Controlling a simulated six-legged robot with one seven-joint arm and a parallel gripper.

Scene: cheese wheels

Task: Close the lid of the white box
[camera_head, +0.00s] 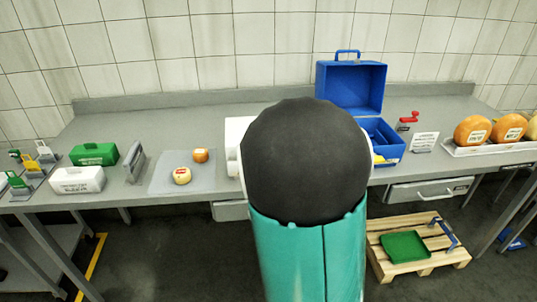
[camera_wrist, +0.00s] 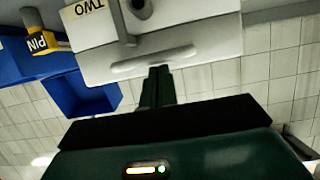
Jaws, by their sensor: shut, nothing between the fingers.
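The white box (camera_head: 233,140) stands on the counter in the head view, mostly hidden behind my arm. Only its left part shows, with a tall white panel rising at the back. In the wrist view, which is upside down, a large white panel (camera_wrist: 205,45) of it fills the top, with a ridge along its edge and a "TWO" label. My gripper (camera_wrist: 160,72) is shut and empty, its tips at or very near that ridge. I cannot tell whether they touch. In the head view my gripper is hidden behind my arm.
A blue box (camera_head: 393,147) with its lid raised stands just right of the white box. A yellow "PIN" tag (camera_wrist: 42,41) shows by it. Left are a mat (camera_head: 160,183) with two small cheeses, a green case (camera_head: 94,154) and a white case (camera_head: 78,180). Orange wheels (camera_head: 472,131) sit far right.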

